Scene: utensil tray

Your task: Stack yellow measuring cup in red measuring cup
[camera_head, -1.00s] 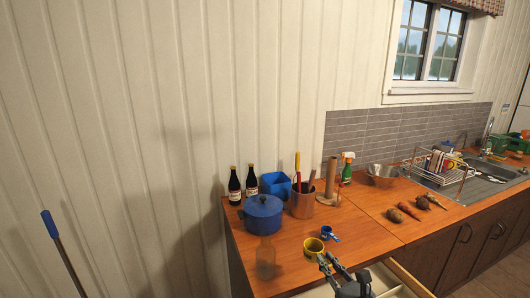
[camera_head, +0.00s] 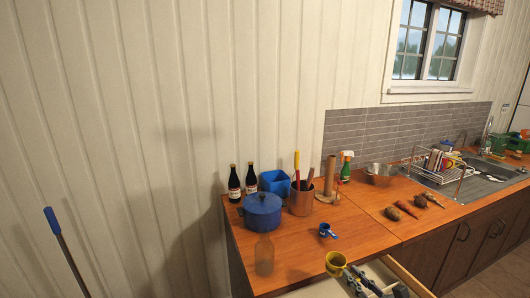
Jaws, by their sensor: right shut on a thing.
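The yellow measuring cup (camera_head: 335,260) is at the front edge of the counter, above or beside the open drawer. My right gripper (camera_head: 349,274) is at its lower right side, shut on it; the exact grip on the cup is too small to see. A small blue measuring cup (camera_head: 326,230) lies on the counter behind it. I cannot make out a red measuring cup in this view. My left gripper is not in view.
An open drawer (camera_head: 409,279) juts out at the front right. A clear bottle (camera_head: 264,257), a blue pot (camera_head: 262,212) and a utensil holder (camera_head: 301,203) stand to the left. Brown vegetables (camera_head: 404,207) lie at right. The counter between is clear.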

